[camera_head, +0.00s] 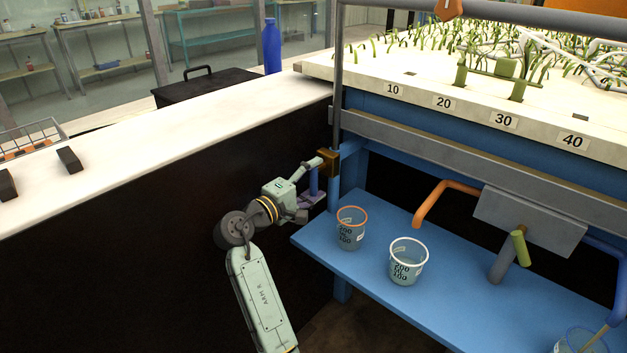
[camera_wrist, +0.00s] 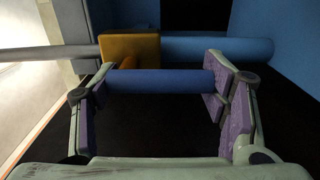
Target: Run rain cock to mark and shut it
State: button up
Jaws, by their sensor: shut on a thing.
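The cock has a brass body (camera_head: 328,162) on a grey upright pipe at the corner of the blue frame. The brass body also shows in the wrist view (camera_wrist: 130,46), with a short orange stem. Its blue handle (camera_wrist: 160,83) lies lengthwise between my fingers. My gripper (camera_head: 313,181) is shut on the handle, one purple-padded finger at each end; it also shows in the wrist view (camera_wrist: 162,72). Number labels 10, 20, 30 and 40 (camera_head: 504,120) run along the pale bed edge. No flowing water can be made out.
An orange-rimmed cup (camera_head: 351,236) and a white-rimmed cup (camera_head: 405,268) stand on the blue shelf (camera_head: 345,270), right of my gripper. A blue-rimmed cup (camera_head: 580,343) is at lower right. An orange pipe (camera_head: 440,192) and a green-handled valve (camera_head: 520,247) are above the shelf.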

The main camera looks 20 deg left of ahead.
jog(key=o, duration=1.7)
jog(key=v, duration=1.2)
